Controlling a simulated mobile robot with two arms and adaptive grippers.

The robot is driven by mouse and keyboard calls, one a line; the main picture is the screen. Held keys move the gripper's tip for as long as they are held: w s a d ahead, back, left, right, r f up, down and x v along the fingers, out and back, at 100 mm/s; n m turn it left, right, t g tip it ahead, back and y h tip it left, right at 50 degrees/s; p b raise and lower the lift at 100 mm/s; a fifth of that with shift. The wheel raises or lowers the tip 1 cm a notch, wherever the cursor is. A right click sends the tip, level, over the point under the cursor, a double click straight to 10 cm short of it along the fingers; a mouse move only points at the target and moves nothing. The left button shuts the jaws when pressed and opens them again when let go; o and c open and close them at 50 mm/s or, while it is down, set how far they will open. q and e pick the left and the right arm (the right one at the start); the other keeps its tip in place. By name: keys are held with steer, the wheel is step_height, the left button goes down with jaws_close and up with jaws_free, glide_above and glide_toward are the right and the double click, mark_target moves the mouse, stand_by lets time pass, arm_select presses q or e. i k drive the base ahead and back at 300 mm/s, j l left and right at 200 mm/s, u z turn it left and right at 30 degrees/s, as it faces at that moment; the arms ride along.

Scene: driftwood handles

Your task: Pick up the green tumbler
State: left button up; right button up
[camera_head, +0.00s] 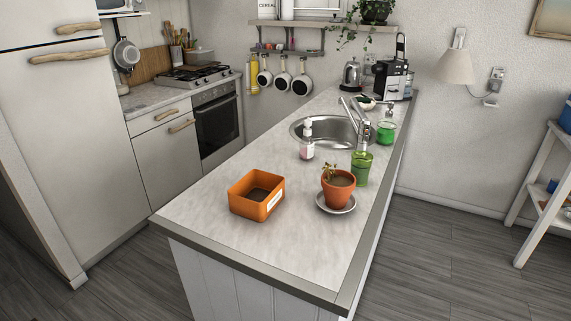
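A green tumbler (361,169) stands upright on the light countertop (290,259), near its right edge. It is just behind and to the right of a terracotta pot. A second green vessel (386,133), shorter and rounder, stands farther back beside the sink. I cannot tell whether it is a cup or a jar. Neither of my grippers shows in the head view.
The terracotta pot (338,190) with a withered plant sits on a saucer (336,210). An orange box (257,197) stands at the counter's left. A soap bottle (307,141), sink (322,130) and faucet (363,131) are near the tumbler. The counter's front is clear.

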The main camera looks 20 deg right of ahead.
mark_target(362, 162)
steer(key=l+u, duration=0.25)
steer(key=l, duration=0.2)
steer(key=l+u, duration=0.25)
steer(key=l, duration=0.25)
steer(key=l+u, duration=0.25)
steer(key=l, duration=0.2)
steer(key=l+u, duration=0.25)
steer(key=l, duration=0.25)
steer(key=k+l+u, duration=0.25)
steer(key=l, duration=0.15)
steer(key=l+u, duration=0.25)
steer(key=l, duration=0.2)
